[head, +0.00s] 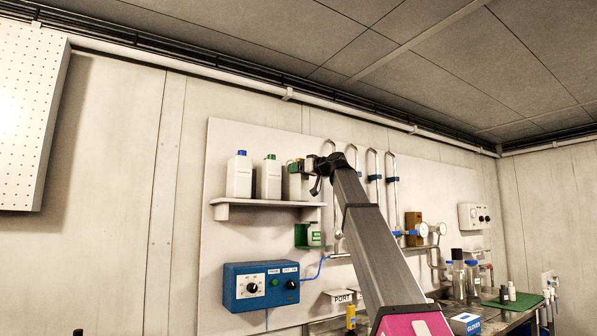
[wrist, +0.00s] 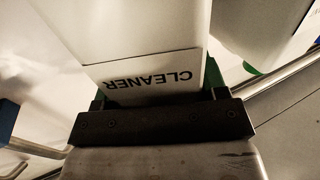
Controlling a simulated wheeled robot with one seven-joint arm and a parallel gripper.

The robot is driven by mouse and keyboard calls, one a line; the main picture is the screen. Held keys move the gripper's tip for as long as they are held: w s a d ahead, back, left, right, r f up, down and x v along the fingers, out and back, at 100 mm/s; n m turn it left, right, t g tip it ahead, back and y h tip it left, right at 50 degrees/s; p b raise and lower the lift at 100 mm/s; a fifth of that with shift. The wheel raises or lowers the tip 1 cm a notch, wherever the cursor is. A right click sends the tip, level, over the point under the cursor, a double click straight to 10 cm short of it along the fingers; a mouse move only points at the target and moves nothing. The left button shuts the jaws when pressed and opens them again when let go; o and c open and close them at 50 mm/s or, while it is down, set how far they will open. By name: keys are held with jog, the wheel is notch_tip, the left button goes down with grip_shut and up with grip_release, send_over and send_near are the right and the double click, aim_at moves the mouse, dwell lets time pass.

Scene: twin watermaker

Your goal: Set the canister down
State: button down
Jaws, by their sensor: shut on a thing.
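A white canister (wrist: 140,45) with a label reading CLEANER, upside down in the picture, fills the upper middle of the wrist view. My gripper (wrist: 160,100) is shut on it, with its dark bar across the label end. In the head view my gripper (head: 307,167) is at the right end of the wall shelf (head: 270,203). A pale canister (head: 294,186) shows there beside it, partly hidden by the gripper. I cannot tell whether its base touches the shelf.
A blue-capped white canister (head: 239,176) and a green-capped one (head: 269,179) stand on the shelf to the left. A green holder (head: 302,236) with a small bottle hangs below. A blue control box (head: 261,286) is lower left. Vertical pipes (head: 374,180) run close on the right.

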dwell(0.3)
jog(key=shift+c, duration=0.8)
grip_release()
jog(key=shift+f, duration=0.1)
jog(key=v, duration=1.2)
